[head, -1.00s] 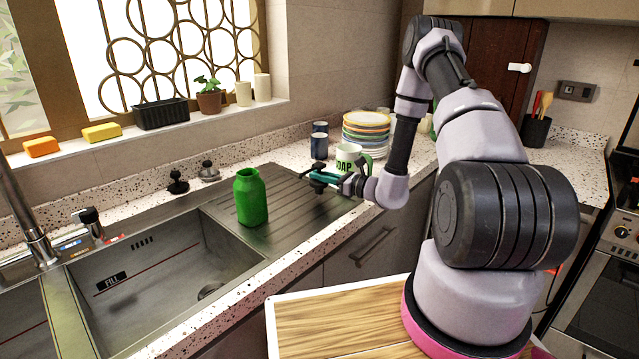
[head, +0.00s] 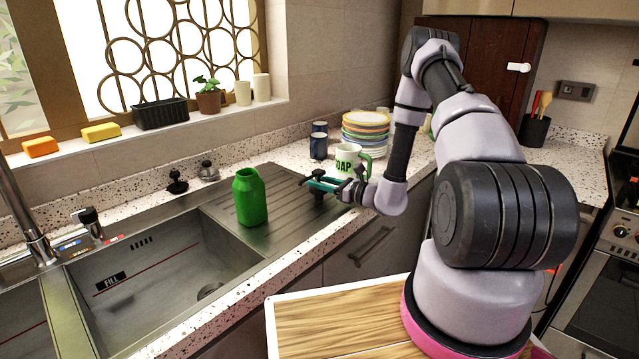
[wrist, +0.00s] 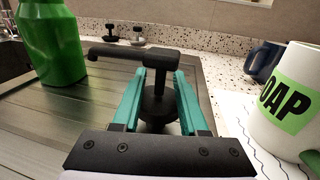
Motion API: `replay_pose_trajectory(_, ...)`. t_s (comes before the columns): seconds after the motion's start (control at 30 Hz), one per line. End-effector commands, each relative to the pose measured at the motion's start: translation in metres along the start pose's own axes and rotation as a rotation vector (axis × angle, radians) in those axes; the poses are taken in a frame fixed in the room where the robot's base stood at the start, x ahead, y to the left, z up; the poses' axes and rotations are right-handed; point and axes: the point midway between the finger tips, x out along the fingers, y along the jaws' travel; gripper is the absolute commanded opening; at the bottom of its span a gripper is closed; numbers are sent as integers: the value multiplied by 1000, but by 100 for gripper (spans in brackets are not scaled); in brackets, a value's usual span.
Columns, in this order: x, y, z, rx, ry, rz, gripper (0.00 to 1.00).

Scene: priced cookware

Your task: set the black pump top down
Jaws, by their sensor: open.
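The black pump top (wrist: 157,62) stands upright between the teal fingers of my gripper (wrist: 158,75) in the wrist view, its nozzle pointing left. Its round base is low between the fingers, over the ribbed drainboard (head: 290,215), and seems to rest on it; the contact is partly hidden. My gripper (head: 325,184) is open around the pump top, low over the right part of the drainboard. The open-necked green bottle (head: 250,197) stands to the left, apart from the gripper; it also shows in the wrist view (wrist: 50,40).
A white mug (head: 346,160) with a green "OAP" label is close on the right. Blue mugs (head: 318,147) and stacked plates (head: 366,132) stand behind. The sink (head: 150,285) lies left. Two small knobs (head: 177,182) stand at the back edge.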

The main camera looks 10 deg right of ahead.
Motion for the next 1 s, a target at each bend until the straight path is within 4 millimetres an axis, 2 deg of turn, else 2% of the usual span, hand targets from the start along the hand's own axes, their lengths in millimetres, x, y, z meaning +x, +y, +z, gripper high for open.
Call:
replay_pose_trajectory(0.07,-3,-1,3,0,1,-1,43)
replay_pose_trajectory(0.17,-18,-1,2,2,2,-4,43)
replay_pose_trajectory(0.4,-71,-1,2,2,1,-5,43)
replay_pose_trajectory(0.6,-105,-1,2,1,0,-3,43)
replay_pose_trajectory(0.73,-117,-1,2,0,0,-2,43)
replay_pose_trajectory(0.87,-120,0,3,-1,0,1,43)
replay_pose_trajectory(0.97,-118,3,11,-18,0,28,43)
replay_pose_trajectory(1.0,-115,6,20,-35,1,54,43)
